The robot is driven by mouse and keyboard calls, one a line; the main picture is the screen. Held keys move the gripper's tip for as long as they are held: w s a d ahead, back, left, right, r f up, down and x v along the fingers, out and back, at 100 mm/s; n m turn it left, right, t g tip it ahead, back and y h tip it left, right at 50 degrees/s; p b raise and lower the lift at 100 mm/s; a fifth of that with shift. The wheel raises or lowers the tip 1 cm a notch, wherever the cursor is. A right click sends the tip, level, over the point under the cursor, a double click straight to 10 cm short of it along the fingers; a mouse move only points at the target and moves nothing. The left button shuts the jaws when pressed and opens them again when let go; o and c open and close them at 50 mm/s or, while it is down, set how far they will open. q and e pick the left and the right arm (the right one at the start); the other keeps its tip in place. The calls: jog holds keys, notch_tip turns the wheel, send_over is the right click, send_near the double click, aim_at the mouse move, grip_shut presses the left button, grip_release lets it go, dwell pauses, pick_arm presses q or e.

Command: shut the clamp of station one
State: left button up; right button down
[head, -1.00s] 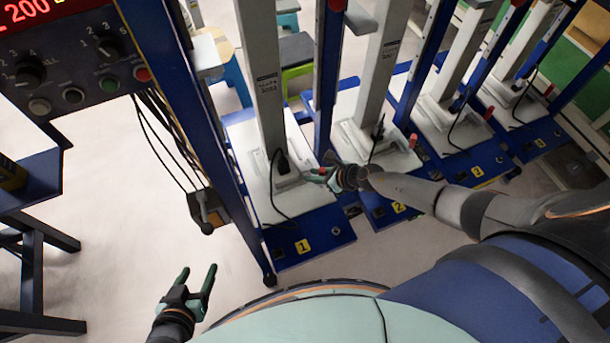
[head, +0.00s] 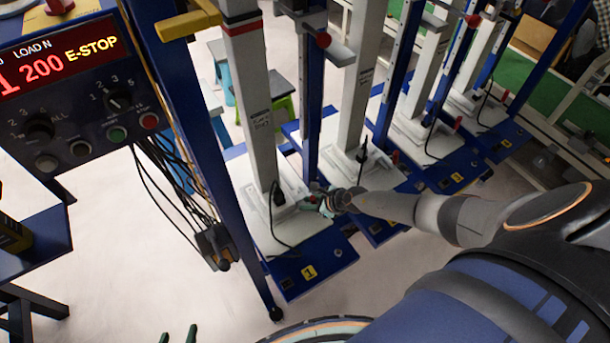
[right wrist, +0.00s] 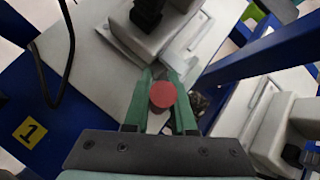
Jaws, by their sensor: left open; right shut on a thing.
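Station one (head: 244,168) is a white plate on a blue base with a grey upright post, marked by a yellow "1" label (head: 309,272). The label also shows in the right wrist view (right wrist: 29,132). A red round knob (right wrist: 162,94), seen end-on, sits between the green fingers of my right gripper (right wrist: 161,100), beside the white foot of the post. In the head view my right gripper (head: 322,201) is at the right side of that foot, shut on the red knob's handle. Its shaft is hidden behind the knob. My left gripper (head: 178,336) is open and empty; only its fingertips show at the bottom edge.
A control panel (head: 75,90) at upper left shows red digits and "E-STOP". Cables hang from it to a small box (head: 214,245). A blue post (head: 200,160) stands left of station one. Similar stations stand to the right.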

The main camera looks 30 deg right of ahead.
pick_arm(q)
jog(key=shift+a, duration=0.1)
pick_arm(e)
jog(key=shift+a, duration=0.2)
pick_arm(q)
jog(key=shift+w, duration=0.1)
pick_arm(e)
jog(key=c, duration=0.8)
grip_release()
jog(key=shift+d, duration=0.15)
pick_arm(q)
jog(key=shift+r, duration=0.1)
pick_arm(e)
jog(key=shift+o, duration=0.2)
jog(key=shift+r, duration=0.1)
